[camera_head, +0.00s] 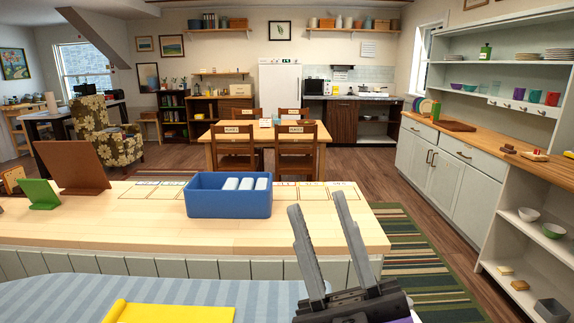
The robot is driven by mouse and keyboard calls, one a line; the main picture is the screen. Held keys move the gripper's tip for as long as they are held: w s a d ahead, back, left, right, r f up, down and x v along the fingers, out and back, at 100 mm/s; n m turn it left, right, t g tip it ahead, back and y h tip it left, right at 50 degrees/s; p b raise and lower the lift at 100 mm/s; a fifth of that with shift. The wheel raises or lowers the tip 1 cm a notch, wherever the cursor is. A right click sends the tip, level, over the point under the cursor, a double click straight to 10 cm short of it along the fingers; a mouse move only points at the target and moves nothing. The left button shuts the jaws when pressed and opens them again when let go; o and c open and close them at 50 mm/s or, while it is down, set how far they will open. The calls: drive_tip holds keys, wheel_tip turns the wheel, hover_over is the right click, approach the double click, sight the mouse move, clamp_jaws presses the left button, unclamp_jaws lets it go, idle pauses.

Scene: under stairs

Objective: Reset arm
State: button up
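My gripper (322,222) shows at the lower middle right of the head view. Its two grey fingers point up and away, spread apart with nothing between them. It is to the right of a blue bin (229,204) and in front of the wooden counter (340,237), as seen in the picture. The bin stands on the counter and has several white items (246,184) in it. Most of my arm is outside the picture.
A yellow object (170,312) lies on a blue striped surface (60,300) in front. Brown (72,167) and green (41,194) boards stand at the counter's left. Right of the counter is open floor with a striped rug (425,255), then a long cabinet (450,180).

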drive_tip(key=s+d+f+m+g+h, duration=0.1)
drive_tip(key=s+d+f+m+h, duration=0.1)
drive_tip(key=d+f+m+h, duration=0.35)
drive_tip(key=s+d+f+m+h, duration=0.2)
drive_tip(key=s+f+m+h, duration=0.1)
drive_tip(key=f+m+h, duration=0.4)
drive_tip(key=s+d+f+m+g+h, duration=0.1)
drive_tip(key=s+d+f+m+h, duration=0.15)
drive_tip(key=f+m+h, duration=0.35)
drive_tip(key=s+d+f+n+g, duration=0.1)
drive_tip(key=s+d+f+g, duration=0.2)
drive_tip(key=s+f, duration=0.5)
drive_tip(key=s+d+f+n+g+y, duration=0.1)
drive_tip(key=s+d+f+n+g, duration=0.1)
drive_tip(key=s+f, duration=0.6)
drive_tip(key=s+d+g, duration=0.1)
drive_tip(key=s+g, duration=0.1)
drive_tip(key=s, duration=0.2)
drive_tip(key=shift+s+d+g, duration=0.15)
drive_tip(key=shift+s+g, duration=0.15)
drive_tip(key=shift+s, duration=0.05)
drive_tip(key=shift+y, duration=0.25)
